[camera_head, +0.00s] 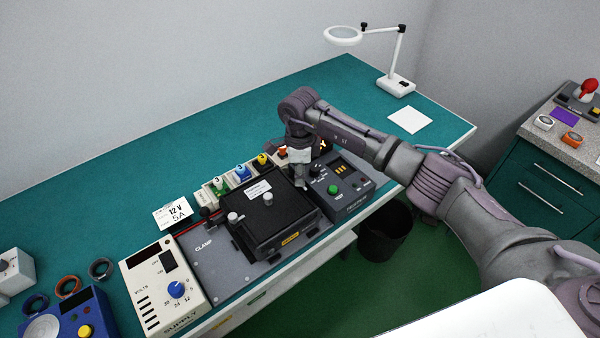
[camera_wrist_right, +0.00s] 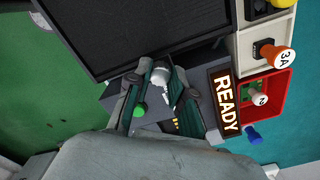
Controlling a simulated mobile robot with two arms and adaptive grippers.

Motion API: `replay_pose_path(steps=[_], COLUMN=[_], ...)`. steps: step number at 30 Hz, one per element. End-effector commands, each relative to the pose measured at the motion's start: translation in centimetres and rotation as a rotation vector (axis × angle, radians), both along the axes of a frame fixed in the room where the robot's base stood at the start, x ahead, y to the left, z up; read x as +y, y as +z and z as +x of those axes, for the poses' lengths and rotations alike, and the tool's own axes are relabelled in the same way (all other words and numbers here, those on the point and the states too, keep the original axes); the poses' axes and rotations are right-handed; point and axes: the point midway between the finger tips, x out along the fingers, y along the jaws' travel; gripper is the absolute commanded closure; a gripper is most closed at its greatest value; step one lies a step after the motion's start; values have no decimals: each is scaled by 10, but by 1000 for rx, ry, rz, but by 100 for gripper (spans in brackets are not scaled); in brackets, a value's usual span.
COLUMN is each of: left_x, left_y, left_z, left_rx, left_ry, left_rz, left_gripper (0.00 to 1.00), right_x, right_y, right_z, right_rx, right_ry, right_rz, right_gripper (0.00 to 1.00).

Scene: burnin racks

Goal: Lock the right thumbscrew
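A black box-shaped unit (camera_head: 275,222) sits in the grey clamp fixture (camera_head: 208,262) on the bench. A silver left thumbscrew (camera_head: 235,217) stands at its left side, and a pale knob (camera_head: 268,199) is on its top. My right gripper (camera_head: 302,184) points down at the unit's right side and hides the right thumbscrew in the head view. In the right wrist view, a silver thumbscrew (camera_wrist_right: 160,76) lies between the parted fingertips of my right gripper (camera_wrist_right: 159,82). Whether the fingers touch it is unclear. My left gripper is out of view.
A dark tester panel (camera_head: 352,186) with a green button stands close right of the gripper. A READY sign (camera_wrist_right: 224,101) and small bins with coloured plugs (camera_head: 240,178) line the back. A cream power supply (camera_head: 165,286) is at the left. The bench behind is clear.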

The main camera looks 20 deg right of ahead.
Motion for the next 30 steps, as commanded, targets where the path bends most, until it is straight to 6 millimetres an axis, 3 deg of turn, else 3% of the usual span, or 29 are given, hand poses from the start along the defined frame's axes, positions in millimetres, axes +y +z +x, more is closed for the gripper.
replay_pose_path(steps=[14,30], left_x=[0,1], left_y=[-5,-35], left_z=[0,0], left_rx=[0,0], left_ry=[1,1], left_rz=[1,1], left_gripper=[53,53], right_x=[-1,-1], right_y=[-1,-2], right_z=[0,0], right_rx=[-1,-2], right_ry=[-51,-480], right_rz=[-1,-3], right_gripper=[100,100])
